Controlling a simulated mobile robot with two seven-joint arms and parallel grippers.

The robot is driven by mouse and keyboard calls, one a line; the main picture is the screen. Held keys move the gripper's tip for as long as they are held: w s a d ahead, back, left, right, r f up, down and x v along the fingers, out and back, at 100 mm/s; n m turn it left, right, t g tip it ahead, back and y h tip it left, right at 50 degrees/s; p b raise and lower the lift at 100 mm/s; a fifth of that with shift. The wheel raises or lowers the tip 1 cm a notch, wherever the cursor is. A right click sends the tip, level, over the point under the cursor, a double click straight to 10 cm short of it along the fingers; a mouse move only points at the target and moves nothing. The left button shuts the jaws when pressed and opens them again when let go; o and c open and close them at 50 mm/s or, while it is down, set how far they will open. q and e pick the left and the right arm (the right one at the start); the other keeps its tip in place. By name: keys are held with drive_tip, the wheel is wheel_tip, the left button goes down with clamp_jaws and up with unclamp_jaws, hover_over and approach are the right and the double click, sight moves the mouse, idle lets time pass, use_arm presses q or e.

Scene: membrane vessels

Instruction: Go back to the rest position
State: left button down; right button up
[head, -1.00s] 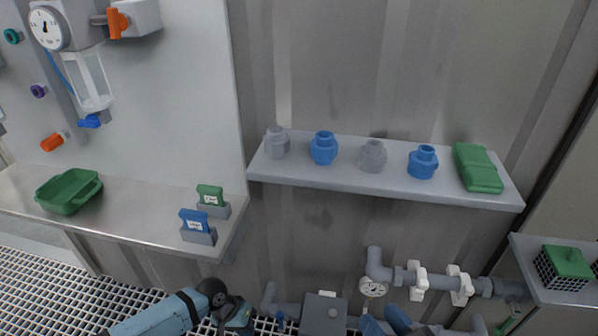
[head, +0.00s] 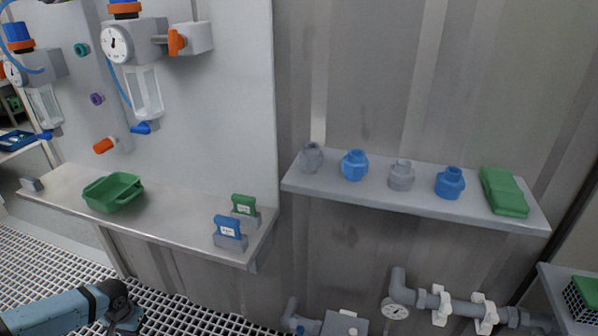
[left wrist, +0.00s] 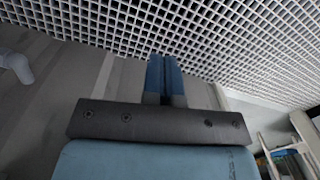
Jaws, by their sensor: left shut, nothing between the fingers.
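My left arm comes in at the lower left of the head view, over the floor grating and below the steel shelf, with its end (head: 122,316) near the bottom edge. In the left wrist view my left gripper (left wrist: 164,62) is shut, its two blue fingers together with nothing between them. It touches nothing there; the white grating lies beyond the fingertips. My right gripper does not show in these frames.
A steel shelf (head: 165,226) carries a green tray (head: 112,194) and blue and green blocks in grey holders. A wall shelf (head: 420,206) holds grey and blue fittings and a green cloth-like pad (head: 504,192). Grey pipework (head: 460,309) with a gauge sits below. Open floor grating (head: 60,265) lies lower left.

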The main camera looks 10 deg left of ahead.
use_arm(q)
drive_tip(key=s+d+r+m+t+h, duration=0.2)
drive_tip(key=s+d+m+t, duration=0.15)
drive_tip(key=d, duration=0.35)
drive_tip(key=s+d+r+m+t+h, duration=0.1)
drive_tip(key=s+d+r+m+t, duration=0.2)
drive_tip(key=d, duration=0.4)
drive_tip(key=s+d+r+m+t+h, duration=0.25)
drive_tip(key=s+d+r, duration=0.3)
drive_tip(key=r, duration=0.35)
drive_tip(key=s+d+r+m+t+h, duration=0.2)
drive_tip(key=s+d+r+m+h, duration=0.2)
drive_tip(key=d+r, duration=0.3)
drive_tip(key=w+d+r+n+t+y, duration=0.2)
drive_tip(key=w+d+r+n+t, duration=0.3)
drive_tip(key=d+r+n, duration=0.4)
drive_tip(key=s+a+r+g+y+p, duration=0.4)
drive_tip(key=r+p, duration=0.4)
drive_tip(key=p, duration=2.6)
drive_tip(key=shift+s+a+n, duration=0.4)
drive_tip(key=shift+s+a, duration=0.05)
drive_tip(key=shift+a, duration=0.35)
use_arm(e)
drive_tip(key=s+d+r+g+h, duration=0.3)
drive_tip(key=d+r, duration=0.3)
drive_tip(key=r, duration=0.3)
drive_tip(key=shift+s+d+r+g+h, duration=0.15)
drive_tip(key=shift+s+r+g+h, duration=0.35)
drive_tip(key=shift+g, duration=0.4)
